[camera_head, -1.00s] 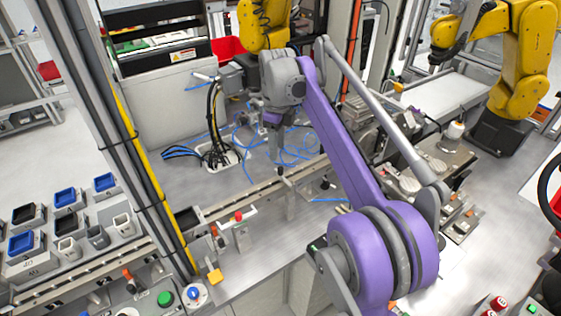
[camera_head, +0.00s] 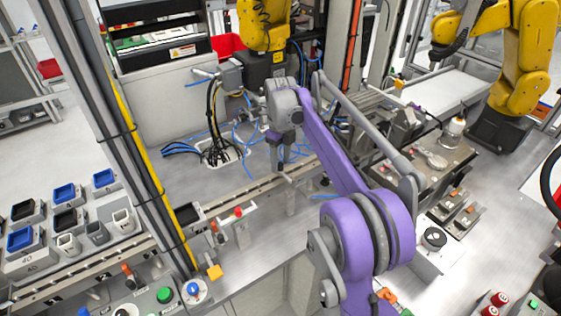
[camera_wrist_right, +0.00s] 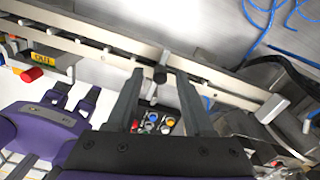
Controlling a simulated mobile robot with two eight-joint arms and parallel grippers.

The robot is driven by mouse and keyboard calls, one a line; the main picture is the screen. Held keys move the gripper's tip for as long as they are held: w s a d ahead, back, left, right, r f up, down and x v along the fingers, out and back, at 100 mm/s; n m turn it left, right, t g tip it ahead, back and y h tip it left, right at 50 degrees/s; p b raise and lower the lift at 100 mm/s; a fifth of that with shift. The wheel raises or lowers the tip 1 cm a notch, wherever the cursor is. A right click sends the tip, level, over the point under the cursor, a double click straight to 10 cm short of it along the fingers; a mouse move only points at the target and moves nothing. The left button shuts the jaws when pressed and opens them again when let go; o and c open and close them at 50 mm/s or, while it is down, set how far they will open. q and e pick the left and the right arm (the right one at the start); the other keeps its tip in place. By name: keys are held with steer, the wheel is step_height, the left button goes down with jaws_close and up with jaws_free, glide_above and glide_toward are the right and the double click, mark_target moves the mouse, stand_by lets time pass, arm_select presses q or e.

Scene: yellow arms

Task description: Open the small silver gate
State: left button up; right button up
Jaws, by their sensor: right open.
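My right gripper (camera_head: 282,162) hangs over the rail with its fingers pointing down; in the right wrist view (camera_wrist_right: 160,75) its two dark fingers are spread and empty. A dark round knob (camera_wrist_right: 160,74) shows between the fingertips, above the rail edge. It looks like the handle of the small silver gate. A narrow silver bar (camera_wrist_right: 166,52) runs from the knob across the rail channel. Contact between fingers and knob cannot be seen. In the head view, the gripper and arm partly hide this spot. My left gripper is not in the head view.
The conveyor rail (camera_head: 245,195) runs diagonally under the gripper. A red-knobbed fitting (camera_head: 238,213) stands on its near side. Blue hoses and a black cable bundle (camera_head: 215,120) lie behind. Bins (camera_head: 65,192) stand at left, a yellow arm (camera_head: 262,28) at the back.

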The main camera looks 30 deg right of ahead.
steer(key=shift+f, duration=0.1)
jaws_close()
stand_by(1.4)
